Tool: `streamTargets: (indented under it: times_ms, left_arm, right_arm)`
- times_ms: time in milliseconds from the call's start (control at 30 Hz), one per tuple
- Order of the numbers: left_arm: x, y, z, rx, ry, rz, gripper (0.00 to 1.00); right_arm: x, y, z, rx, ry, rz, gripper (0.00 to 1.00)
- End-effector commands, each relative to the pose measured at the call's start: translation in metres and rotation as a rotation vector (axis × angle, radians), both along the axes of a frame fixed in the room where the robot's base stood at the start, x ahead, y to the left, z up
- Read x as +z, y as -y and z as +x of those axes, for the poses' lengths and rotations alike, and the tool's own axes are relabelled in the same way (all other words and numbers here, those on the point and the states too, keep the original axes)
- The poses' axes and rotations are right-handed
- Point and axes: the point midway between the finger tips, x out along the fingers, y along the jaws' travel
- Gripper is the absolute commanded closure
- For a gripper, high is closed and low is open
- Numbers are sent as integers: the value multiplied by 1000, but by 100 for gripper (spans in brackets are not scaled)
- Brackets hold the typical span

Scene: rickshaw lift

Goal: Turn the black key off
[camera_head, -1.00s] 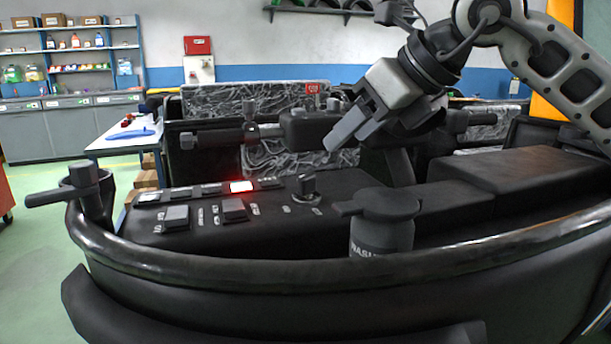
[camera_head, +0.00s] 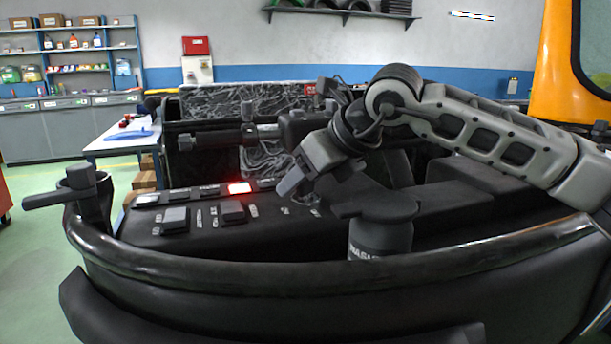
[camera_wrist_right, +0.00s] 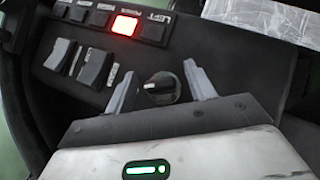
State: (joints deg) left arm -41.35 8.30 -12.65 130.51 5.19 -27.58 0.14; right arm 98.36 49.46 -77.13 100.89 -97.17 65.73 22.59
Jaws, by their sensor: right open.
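The black key (camera_wrist_right: 160,88) stands on the dark control panel (camera_wrist_right: 220,75) in the right wrist view. It is a small knob with a pale tip that points left. My right gripper (camera_wrist_right: 159,66) is open, with one finger on each side of the key and a gap between each finger and the knob. In the head view my right gripper (camera_head: 290,183) is low over the panel and hides the key. I cannot tell how far the fingertips are above the panel surface. My left gripper is not in view.
A red-lit button (camera_head: 240,188) and several switches (camera_head: 174,219) lie left of my gripper. A dark cylindrical post (camera_head: 380,238) stands in front of it, and a curved rim (camera_head: 200,267) runs along the near side. A lever (camera_head: 75,192) stands at the left.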

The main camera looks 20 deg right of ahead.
Motion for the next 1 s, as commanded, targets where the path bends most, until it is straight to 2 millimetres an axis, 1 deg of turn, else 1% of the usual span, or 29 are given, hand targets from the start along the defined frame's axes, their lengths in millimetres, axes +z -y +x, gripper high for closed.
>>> streamTargets:
  times_ms: [33, 67, 100, 167, 367, 567, 767, 1000]
  left_arm:
    - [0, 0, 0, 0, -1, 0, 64]
    - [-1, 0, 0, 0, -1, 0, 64]
    - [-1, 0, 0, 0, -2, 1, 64]
    - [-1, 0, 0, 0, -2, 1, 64]
    - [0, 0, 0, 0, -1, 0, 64]
    - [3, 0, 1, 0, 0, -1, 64]
    - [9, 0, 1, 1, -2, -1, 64]
    - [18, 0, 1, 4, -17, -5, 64]
  right_arm:
    - [0, 0, 0, 0, 0, 0, 54]
    - [0, 0, 0, 0, 0, 0, 62]
    - [0, 0, 0, 0, 0, 0, 73]
    - [0, 0, 0, 0, 0, 0, 90]
    - [0, 0, 0, 4, 0, 1, 90]
    - [1, 0, 0, 49, -1, 2, 90]
    - [2, 1, 0, 166, -3, 4, 90]
    - [4, 0, 1, 380, -4, 8, 90]
